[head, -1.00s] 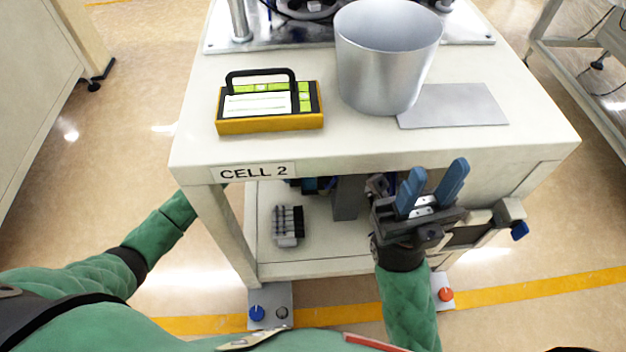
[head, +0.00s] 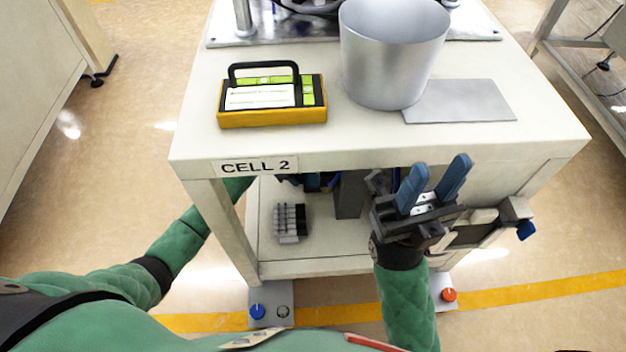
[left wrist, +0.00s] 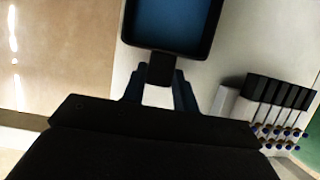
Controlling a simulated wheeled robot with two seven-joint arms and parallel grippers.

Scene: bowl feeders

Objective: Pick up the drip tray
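The drip tray (left wrist: 172,22) shows at the top of the left wrist view as a dark-rimmed tray with a blue inside, with a short dark handle pointing toward me. My left gripper (left wrist: 160,78) has its two blue fingers on either side of this handle, apart from each other; firm contact is not visible. In the head view my left arm reaches under the tabletop, and its gripper and the tray are mostly hidden there. My right gripper (head: 433,186) is open and empty in front of the table's right part.
The CELL 2 table (head: 300,148) overhangs a lower shelf (head: 335,240). A grey rack with dark blocks (head: 290,222) stands on the shelf, right of the tray in the wrist view. A metal bowl (head: 392,60), yellow device (head: 272,103) and grey plate (head: 460,102) are on top.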

